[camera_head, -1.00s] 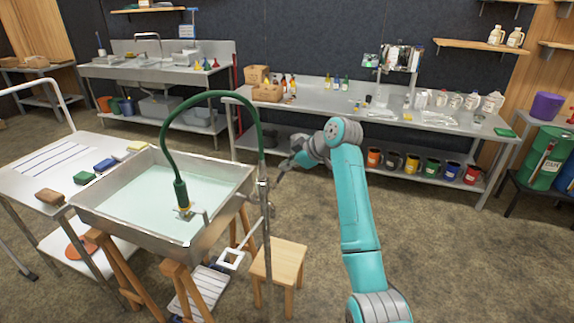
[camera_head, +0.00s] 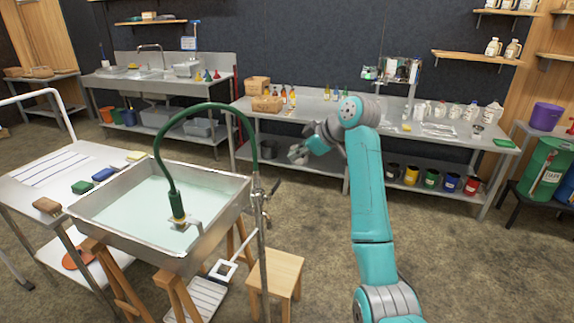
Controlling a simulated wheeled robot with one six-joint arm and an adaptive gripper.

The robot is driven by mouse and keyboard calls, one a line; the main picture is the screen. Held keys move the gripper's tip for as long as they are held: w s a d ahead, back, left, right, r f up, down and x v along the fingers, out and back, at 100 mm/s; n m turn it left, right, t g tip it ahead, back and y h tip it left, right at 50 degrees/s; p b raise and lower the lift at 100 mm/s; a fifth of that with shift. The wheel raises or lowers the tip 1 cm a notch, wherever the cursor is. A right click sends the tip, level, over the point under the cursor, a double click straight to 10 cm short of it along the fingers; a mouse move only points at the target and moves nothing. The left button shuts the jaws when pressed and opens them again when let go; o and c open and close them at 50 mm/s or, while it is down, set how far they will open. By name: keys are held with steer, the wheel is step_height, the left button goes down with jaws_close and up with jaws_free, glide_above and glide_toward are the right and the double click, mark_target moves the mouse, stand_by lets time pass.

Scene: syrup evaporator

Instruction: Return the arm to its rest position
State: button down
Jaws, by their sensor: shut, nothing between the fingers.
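My teal arm rises from the bottom of the head view, its elbow high in front of the long steel bench. The forearm folds away to the left, and my gripper (camera_head: 298,154) hangs at its end, small and grey. The gripper is shut and empty. It is in mid-air, right of the steel basin and clear of it, with the floor and the bench's lower part behind it.
A steel basin (camera_head: 236,196) with a green hose (camera_head: 160,150) and standpipe is at left centre. A wooden stool (camera_head: 275,270) stands low beside it. The steel bench (camera_head: 330,113) with bottles and jars runs behind my arm. Open floor (camera_head: 460,270) lies to the right.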

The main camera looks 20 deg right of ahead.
steer(key=s+a+f+m+t+h, duration=0.1)
steer(key=s+f+m, duration=0.25)
steer(key=f, duration=0.85)
steer(key=s+f+m+t, duration=0.15)
steer(key=s+f, duration=0.35)
steer(key=f, duration=0.6)
steer(key=s+a+f+m+t+h, duration=0.1)
steer(key=s+a+f+m+h, duration=0.2)
steer(key=s+f, duration=1.25)
steer(key=s+m+t+h, duration=0.2)
steer(key=s+m, duration=0.1)
steer(key=s, duration=2.1)
steer(key=s+r+t, duration=0.1)
steer(key=s+r, duration=0.5)
steer(key=s, duration=0.3)
steer(key=s+r+m, duration=0.1)
steer(key=s+r, duration=0.6)
steer(key=s, duration=0.2)
steer(key=shift+a+t, duration=0.15)
steer(key=shift+t, duration=0.2)
